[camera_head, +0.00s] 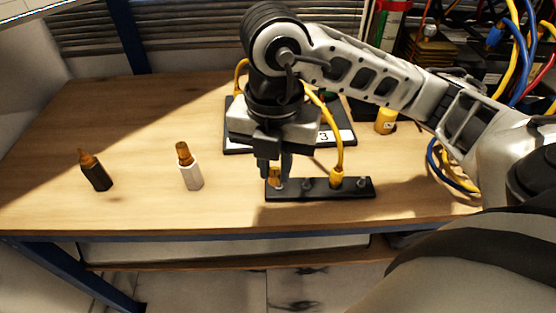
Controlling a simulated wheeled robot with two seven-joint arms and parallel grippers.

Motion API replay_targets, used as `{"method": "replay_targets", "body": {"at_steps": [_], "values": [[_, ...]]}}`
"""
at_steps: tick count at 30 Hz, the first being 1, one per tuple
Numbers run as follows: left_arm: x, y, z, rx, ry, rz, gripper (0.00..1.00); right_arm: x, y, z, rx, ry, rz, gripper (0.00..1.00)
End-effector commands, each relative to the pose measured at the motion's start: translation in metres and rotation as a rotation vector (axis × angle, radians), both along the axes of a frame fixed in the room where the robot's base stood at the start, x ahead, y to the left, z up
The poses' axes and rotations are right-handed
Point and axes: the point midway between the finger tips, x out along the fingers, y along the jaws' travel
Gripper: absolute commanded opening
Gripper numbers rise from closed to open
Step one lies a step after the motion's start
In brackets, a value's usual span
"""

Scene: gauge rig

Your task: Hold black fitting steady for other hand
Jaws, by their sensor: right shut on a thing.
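A black fitting (97,174) with a brass tip stands slightly tilted on the wooden table at the left, well apart from my right gripper. A white fitting (190,174) with a brass tip stands nearer the middle. My right gripper (275,172) points down at the left end of a black bar (310,189) and is shut on a small brass piece (274,180) there. The fingers partly hide this piece, so I cannot tell how it is joined to the bar. My left gripper is not in view.
A yellow cable (339,140) runs from a plug on the bar to a black plate with a "3" label (340,138) behind my gripper. A yellow cylinder (386,121) and coiled cables (450,165) are at the right.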

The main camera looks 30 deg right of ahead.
Motion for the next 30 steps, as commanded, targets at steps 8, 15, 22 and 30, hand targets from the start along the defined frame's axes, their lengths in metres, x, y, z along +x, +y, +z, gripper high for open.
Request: {"method": "replay_targets", "body": {"at_steps": [8, 15, 22, 30], "values": [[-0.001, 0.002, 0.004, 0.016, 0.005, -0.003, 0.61, -0.045, 0.036, 0.026, -0.001, -0.001, 0.009, 0.0], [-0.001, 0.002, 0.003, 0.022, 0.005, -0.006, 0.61, -0.058, 0.047, 0.031, -0.001, 0.003, 0.001, 0.0], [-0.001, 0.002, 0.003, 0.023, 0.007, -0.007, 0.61, -0.058, 0.047, 0.031, -0.001, 0.003, -0.001, 0.0], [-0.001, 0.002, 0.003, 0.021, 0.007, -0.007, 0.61, -0.054, 0.047, 0.03, 0.002, 0.006, 0.125, 0.0]]}}
